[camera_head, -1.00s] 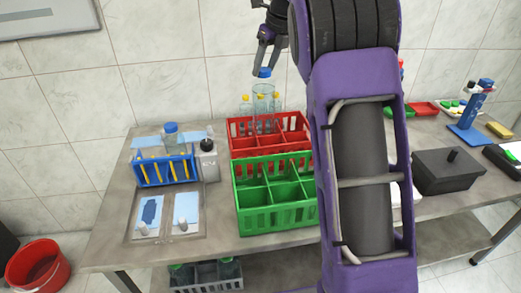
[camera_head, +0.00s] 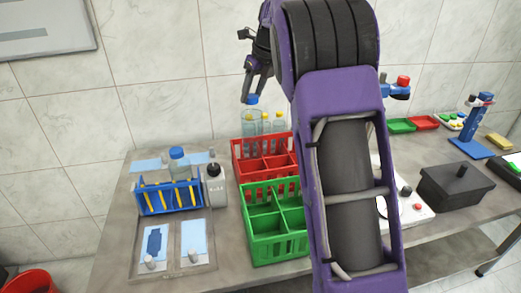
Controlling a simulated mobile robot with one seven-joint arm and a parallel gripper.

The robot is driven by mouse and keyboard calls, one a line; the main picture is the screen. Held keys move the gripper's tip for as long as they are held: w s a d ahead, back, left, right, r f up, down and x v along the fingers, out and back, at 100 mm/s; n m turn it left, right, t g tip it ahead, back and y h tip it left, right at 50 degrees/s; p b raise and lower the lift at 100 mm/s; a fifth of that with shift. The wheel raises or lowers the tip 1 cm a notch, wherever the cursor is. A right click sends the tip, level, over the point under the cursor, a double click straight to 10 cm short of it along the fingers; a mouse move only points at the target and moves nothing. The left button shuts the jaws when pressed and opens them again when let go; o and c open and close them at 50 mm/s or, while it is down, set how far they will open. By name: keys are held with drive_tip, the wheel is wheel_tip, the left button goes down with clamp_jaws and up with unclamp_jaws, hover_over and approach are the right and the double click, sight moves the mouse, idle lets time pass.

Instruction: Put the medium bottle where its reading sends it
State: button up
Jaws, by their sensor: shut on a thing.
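My gripper (camera_head: 258,84) points down and is shut at the blue cap of a clear bottle (camera_head: 250,122). The bottle hangs upright at the back left of the red crate (camera_head: 262,160); whether its base touches anything is hidden. Another blue-capped bottle (camera_head: 179,161) stands behind the blue rack. I cannot tell sizes for certain, and no reading is legible.
The blue rack (camera_head: 170,200) with yellow strips and a white bottle (camera_head: 215,186) stand left of the crates. A tray with light-blue pads (camera_head: 194,240) lies in front. My arm hides the table's middle. A white device (camera_head: 405,210) and black box (camera_head: 457,188) stand right.

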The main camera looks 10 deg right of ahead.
sight(259, 119)
wheel_tip(259, 119, down, 14)
drive_tip(key=shift+f+b, duration=0.25)
drive_tip(key=shift+b, duration=0.3)
drive_tip(key=shift+f, duration=0.1)
drive_tip(key=o, duration=1.3)
drive_tip(key=shift+f, duration=0.1)
drive_tip(key=p+v, duration=0.1)
drive_tip(key=v, duration=1.1)
